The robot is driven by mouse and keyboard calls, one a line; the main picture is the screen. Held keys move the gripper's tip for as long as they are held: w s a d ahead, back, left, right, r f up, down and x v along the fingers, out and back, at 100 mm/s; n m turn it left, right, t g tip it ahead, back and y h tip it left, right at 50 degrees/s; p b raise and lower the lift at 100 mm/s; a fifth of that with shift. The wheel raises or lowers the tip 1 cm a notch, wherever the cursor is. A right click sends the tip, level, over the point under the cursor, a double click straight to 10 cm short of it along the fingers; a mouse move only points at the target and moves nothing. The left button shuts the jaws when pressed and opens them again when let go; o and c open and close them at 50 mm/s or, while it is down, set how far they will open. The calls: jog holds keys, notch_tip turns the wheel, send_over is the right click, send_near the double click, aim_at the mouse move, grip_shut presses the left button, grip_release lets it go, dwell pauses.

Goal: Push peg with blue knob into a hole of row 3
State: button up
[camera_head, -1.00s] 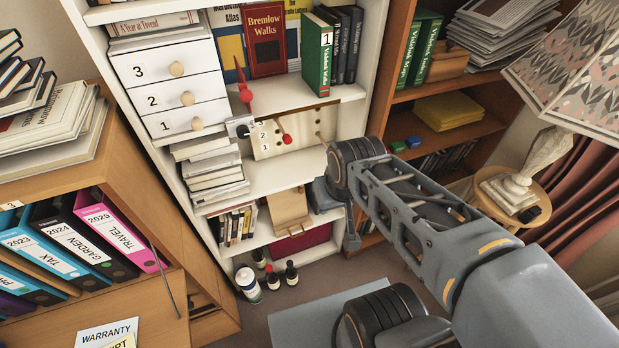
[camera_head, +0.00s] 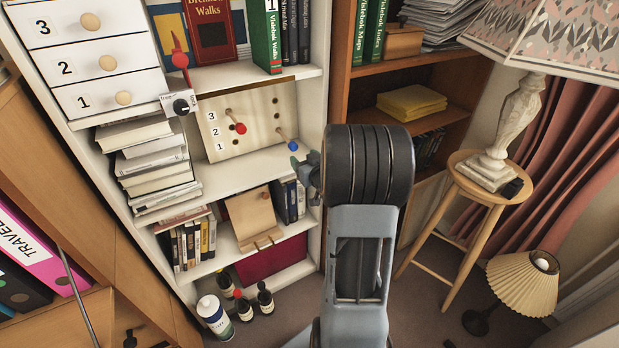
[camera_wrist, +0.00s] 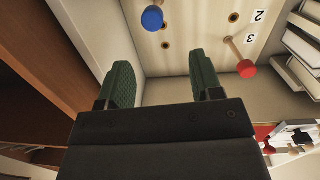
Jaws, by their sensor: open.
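The peg with the blue knob (camera_head: 293,146) sticks out of the right part of the pale pegboard (camera_head: 250,142), apparently in row 1, the lowest. In the wrist view its blue knob (camera_wrist: 152,17) is near the top edge, beyond my fingers. A peg with a red knob (camera_head: 240,128) stands in row 3, the top row, at the left. An empty row 3 hole (camera_wrist: 165,45) shows in the wrist view. My gripper (camera_wrist: 166,82) is open and empty, its green fingers spread apart, short of the blue knob. In the head view my arm mostly hides it.
The board stands on a white bookcase shelf (camera_head: 235,178). A dial box (camera_head: 180,105) and red lever (camera_head: 179,60) are at its left, with stacked books (camera_head: 155,170) below. The bookcase's right side wall (camera_head: 330,90) is close to my gripper. Bottles (camera_head: 265,298) stand on the floor.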

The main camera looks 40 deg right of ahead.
aim_at(295, 148)
jog(key=shift+t, duration=0.6)
jog(key=shift+w+d+f+b, duration=0.3)
jog(key=shift+w+d, duration=0.15)
jog(key=shift+w, duration=1.25)
jog(key=shift+w+d+f+b, duration=0.25)
jog(key=shift+w+d, duration=0.25)
jog(key=shift+w, duration=1.25)
jog(key=shift+w+d+f+b, duration=0.2)
jog(key=shift+w+d+f, duration=0.2)
jog(key=shift+w, duration=1.3)
jog(key=shift+c, duration=0.3)
jog(key=c, duration=0.9)
jog(key=shift+s, duration=0.15)
jog(key=shift+c, duration=0.2)
